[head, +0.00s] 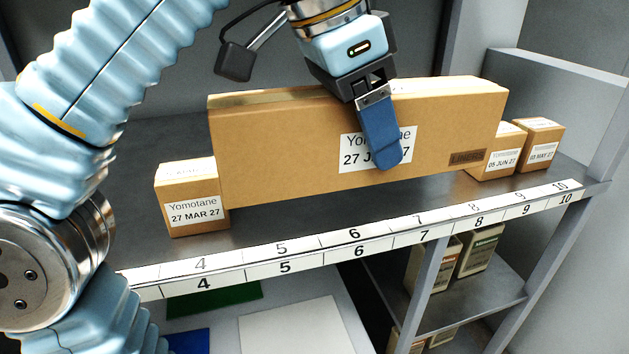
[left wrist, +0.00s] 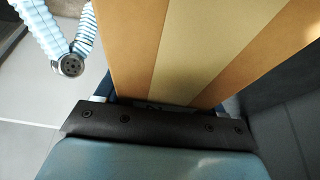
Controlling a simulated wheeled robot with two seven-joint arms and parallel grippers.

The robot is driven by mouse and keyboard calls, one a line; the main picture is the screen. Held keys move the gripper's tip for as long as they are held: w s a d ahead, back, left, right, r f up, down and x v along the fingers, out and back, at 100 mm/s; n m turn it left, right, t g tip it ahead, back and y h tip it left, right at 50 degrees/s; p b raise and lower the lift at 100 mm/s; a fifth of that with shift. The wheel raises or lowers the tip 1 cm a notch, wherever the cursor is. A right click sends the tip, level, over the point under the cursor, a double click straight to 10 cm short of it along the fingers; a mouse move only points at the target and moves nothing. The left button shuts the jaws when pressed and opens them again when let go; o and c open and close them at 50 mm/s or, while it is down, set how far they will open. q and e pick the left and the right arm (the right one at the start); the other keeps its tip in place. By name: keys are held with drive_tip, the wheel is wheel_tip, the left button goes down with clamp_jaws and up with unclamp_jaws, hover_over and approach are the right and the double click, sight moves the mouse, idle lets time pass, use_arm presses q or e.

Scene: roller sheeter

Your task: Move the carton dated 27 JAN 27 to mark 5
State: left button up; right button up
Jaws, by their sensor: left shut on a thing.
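The large brown carton (head: 285,135) has a white label reading Yomotane and "27 J… 27"; a finger hides the middle of the date. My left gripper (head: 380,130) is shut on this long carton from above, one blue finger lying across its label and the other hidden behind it. The carton is tilted in the picture, its right end higher, and spans roughly above marks 5 to 8. I cannot tell whether its bottom touches the shelf. In the left wrist view the carton (left wrist: 128,45) fills the jaws, its pale tape strip running between them. Mark 5 (head: 284,266) is on the shelf's front strip. My right gripper is not in view.
A small carton dated 27 MAR 27 (head: 192,198) stands by the large carton's left end, near mark 4. Small cartons dated 05 JUN 27 (head: 497,163) and 02 MAY 27 (head: 540,146) stand at the right. The shelf front (head: 300,225) is bare around marks 5 and 6.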

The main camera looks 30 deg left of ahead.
use_arm(q)
drive_tip(key=w+a+f+b, duration=0.1)
drive_tip(key=w+a+f, duration=0.2)
drive_tip(key=w+f, duration=0.1)
drive_tip(key=w+a+f, duration=0.4)
drive_tip(key=shift+w+a+b, duration=0.2)
drive_tip(key=shift+a+b, duration=0.1)
drive_tip(key=shift+b, duration=0.05)
drive_tip(key=shift+w+a+f, duration=0.1)
drive_tip(key=shift+f, duration=0.15)
drive_tip(key=shift+w+a+f+b, duration=0.15)
drive_tip(key=shift+f+b, duration=0.15)
drive_tip(key=shift+f, duration=0.65)
drive_tip(key=shift+w+a+f+b, duration=0.15)
drive_tip(key=shift+f+b, duration=0.1)
drive_tip(key=shift+f, duration=0.7)
drive_tip(key=shift+f, duration=0.2)
drive_tip(key=o, duration=1.4)
